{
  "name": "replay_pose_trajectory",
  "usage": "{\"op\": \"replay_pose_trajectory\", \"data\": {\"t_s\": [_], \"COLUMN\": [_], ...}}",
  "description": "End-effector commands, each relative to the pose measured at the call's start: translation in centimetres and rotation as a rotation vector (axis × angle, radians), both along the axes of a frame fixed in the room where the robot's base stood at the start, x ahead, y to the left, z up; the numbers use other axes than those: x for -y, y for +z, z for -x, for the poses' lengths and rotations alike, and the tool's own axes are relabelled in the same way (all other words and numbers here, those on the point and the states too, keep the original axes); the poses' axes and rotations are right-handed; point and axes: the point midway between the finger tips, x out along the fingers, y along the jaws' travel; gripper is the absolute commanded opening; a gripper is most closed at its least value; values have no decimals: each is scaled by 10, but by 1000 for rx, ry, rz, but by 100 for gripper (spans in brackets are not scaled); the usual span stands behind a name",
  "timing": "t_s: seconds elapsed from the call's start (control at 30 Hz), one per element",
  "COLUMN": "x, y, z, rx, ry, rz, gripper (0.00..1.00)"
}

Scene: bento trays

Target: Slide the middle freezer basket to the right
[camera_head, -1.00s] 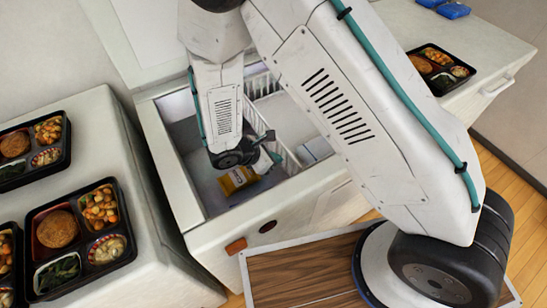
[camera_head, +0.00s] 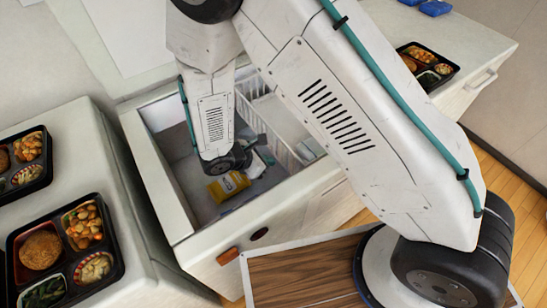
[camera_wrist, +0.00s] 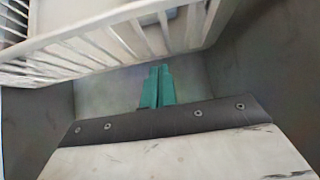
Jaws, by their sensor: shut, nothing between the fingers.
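The white slatted basket (camera_head: 284,143) sits inside the open chest freezer (camera_head: 152,170), right of the yellow package. Its slatted side also shows across the top of the wrist view (camera_wrist: 110,42). My gripper (camera_wrist: 157,86) has teal fingers closed together with nothing between them. It is down inside the freezer, left of the basket's slatted side. The fingertips look close to the slats in the wrist view; I cannot tell whether they touch. In the head view the wrist partly hides the fingers and the basket's far part.
A yellow package (camera_head: 228,186) lies on the freezer floor beside my wrist. Grey freezer walls (camera_wrist: 265,75) stand close around the gripper. Bento trays (camera_head: 120,262) stand on the left counter (camera_head: 75,120), and another tray (camera_head: 445,84) is on the right counter.

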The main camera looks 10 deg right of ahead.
Motion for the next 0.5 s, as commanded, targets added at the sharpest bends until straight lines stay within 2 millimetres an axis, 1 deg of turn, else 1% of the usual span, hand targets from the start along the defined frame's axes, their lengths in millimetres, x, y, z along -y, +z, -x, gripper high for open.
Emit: {"op": "replay_pose_trajectory", "data": {"t_s": [0.03, 0.1, 0.3, 0.5], "x": [-9, -20, -48, -66], "y": [0, 15, 46, 66], "z": [2, 6, 18, 25], "rx": [1, 5, 3, 2], "ry": [-1, -1, -3, -4], "rz": [-1, -4, -3, -2], "gripper": [0, 0, 0, 0]}}
